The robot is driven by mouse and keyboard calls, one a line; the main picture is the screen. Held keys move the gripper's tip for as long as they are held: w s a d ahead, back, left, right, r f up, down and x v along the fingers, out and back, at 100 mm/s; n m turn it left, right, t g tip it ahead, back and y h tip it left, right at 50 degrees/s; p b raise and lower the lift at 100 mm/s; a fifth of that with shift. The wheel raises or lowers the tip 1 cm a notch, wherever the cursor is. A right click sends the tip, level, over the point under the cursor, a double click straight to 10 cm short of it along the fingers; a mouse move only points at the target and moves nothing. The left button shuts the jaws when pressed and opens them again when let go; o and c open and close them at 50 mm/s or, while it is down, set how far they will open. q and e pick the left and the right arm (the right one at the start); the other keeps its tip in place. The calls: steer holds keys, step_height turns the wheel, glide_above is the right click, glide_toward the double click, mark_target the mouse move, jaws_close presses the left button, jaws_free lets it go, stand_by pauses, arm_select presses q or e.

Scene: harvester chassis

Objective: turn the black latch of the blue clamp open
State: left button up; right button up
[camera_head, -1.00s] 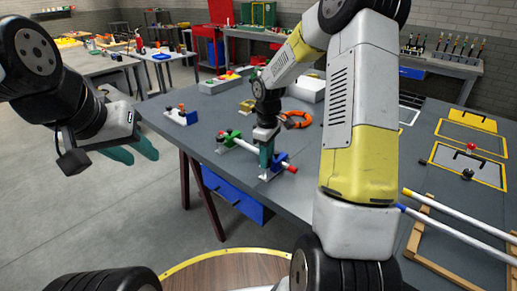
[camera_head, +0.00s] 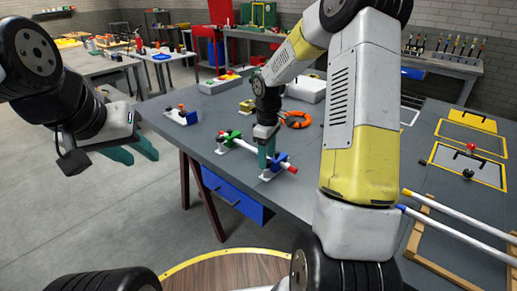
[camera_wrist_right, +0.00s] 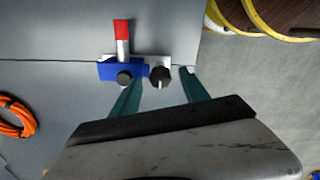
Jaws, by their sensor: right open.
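The blue clamp (camera_head: 281,158) stands on a white foot near the table's front edge, around a white rod with a red end (camera_head: 293,169). In the right wrist view the blue clamp (camera_wrist_right: 108,70) has a round black knob (camera_wrist_right: 124,78) on it. A second black piece with a light mark, likely the latch (camera_wrist_right: 160,76), sits beside the blue part, between my right fingers. My right gripper (camera_wrist_right: 161,80) is open, pointing down at the clamp; contact cannot be told. My left gripper (camera_head: 136,155) is open and empty, left of the table.
A green clamp (camera_head: 230,138) holds the rod's other end. An orange ring (camera_head: 298,120) lies behind, and a small blue stand (camera_head: 182,116) is at the left. White rods (camera_head: 460,232) on a wooden frame lie at the right. Free tabletop surrounds the clamps.

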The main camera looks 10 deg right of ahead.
step_height(320, 180, up, 7)
steer(key=shift+r, duration=0.1)
stand_by(0.4)
steer(key=s+r+m+t, duration=0.3)
steer(key=s+r+m, duration=0.2)
steer(key=s+r, duration=0.7)
steer(key=s+a+r+m+t+y, duration=0.2)
steer(key=s+m, duration=0.3)
steer(key=s, duration=0.7)
steer(key=shift+r+t, duration=0.2)
steer(key=shift+t, duration=0.4)
